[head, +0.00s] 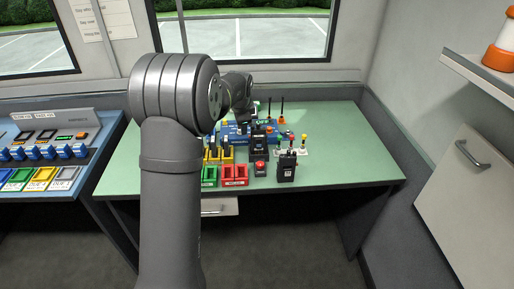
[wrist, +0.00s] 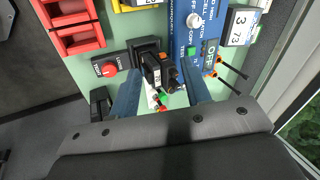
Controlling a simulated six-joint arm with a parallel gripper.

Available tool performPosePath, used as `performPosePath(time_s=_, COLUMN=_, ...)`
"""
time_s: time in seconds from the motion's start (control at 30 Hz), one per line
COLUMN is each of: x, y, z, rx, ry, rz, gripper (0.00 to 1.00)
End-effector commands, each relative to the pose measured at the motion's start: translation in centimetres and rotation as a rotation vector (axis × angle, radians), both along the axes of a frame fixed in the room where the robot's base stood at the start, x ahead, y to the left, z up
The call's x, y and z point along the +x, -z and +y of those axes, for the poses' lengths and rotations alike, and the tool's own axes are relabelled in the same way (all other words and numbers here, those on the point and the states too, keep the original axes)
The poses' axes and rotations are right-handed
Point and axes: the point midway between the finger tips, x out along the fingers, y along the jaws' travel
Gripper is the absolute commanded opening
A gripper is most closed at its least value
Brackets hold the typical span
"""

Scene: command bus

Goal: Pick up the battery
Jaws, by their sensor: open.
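In the wrist view, my gripper (wrist: 162,88) is open, with its two blue-grey fingers apart and pointing down toward the bench. A black block with a small label (wrist: 152,70), which looks like the battery, stands near the fingertips, between their lines. I cannot tell whether a finger touches it. It stands at or in a dark holder (wrist: 145,47). In the head view, black units (head: 258,142) stand mid-bench, and my arm partly covers that area. I cannot tell the battery apart there.
The green bench (head: 345,165) has free room at right. Red bins (wrist: 75,25), a red test button (wrist: 109,69) and a blue panel (wrist: 185,35) crowd the gripper. A black handset-like unit (head: 287,167) stands near the front. Small coloured levers (head: 303,142) and thin black rods (head: 282,107) stand close by.

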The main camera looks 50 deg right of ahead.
Motion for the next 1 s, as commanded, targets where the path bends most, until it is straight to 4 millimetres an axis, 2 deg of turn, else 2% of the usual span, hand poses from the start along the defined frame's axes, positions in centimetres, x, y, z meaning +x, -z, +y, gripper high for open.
performPosePath(time_s=0.37, x=0.0, y=0.0, z=0.0, rx=0.0, ry=0.0, rz=0.0, gripper=0.44)
performPosePath(time_s=0.5, x=0.0, y=0.0, z=0.0, rx=0.0, ry=0.0, rz=0.0, gripper=0.69)
performPosePath(time_s=0.53, x=0.0, y=0.0, z=0.0, rx=0.0, ry=0.0, rz=0.0, gripper=0.72)
performPosePath(time_s=0.83, x=0.0, y=-0.1, z=-0.2, rx=-0.001, ry=-0.014, rz=0.007, gripper=0.72)
performPosePath(time_s=1.0, x=0.2, y=-1.0, z=-1.6, rx=-0.007, ry=-0.179, rz=0.089, gripper=0.72)
